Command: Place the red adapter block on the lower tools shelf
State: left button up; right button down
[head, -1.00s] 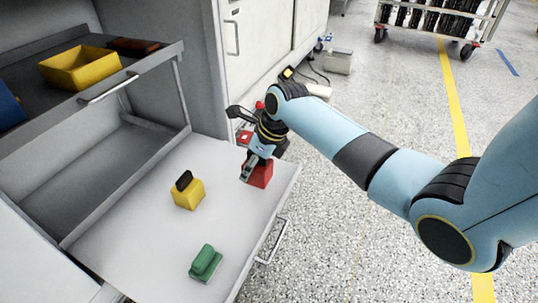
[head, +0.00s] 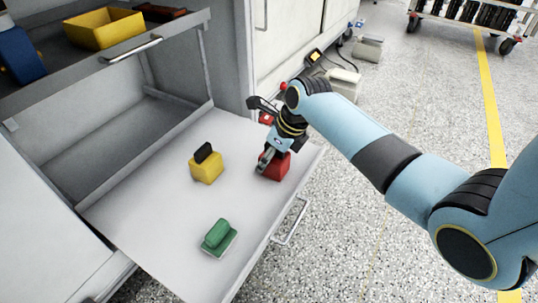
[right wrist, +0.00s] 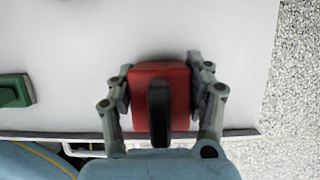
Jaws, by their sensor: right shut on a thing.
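The red adapter block (head: 278,167) is at the far right corner of the pulled-out lower tools shelf (head: 165,215). My right gripper (head: 268,158) is shut on it from above. In the right wrist view, the red block (right wrist: 181,90) sits between both fingers of the gripper (right wrist: 160,82), with its black grip upright in the middle. The block is over the white shelf surface (right wrist: 70,60), close to its edge. I cannot tell for sure whether its underside touches the shelf. My left gripper is not in view.
A yellow block (head: 207,170) with a black grip and a green block (head: 219,238) stand on the same shelf. Above is a drawer with a yellow bin (head: 104,28) and a blue item (head: 20,55). A handle (head: 292,222) juts from the shelf's front. Bare shelf lies left of the blocks.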

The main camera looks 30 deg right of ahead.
jog(key=shift+w+r, duration=0.1)
dwell(0.3)
jog(key=c, duration=0.5)
grip_release()
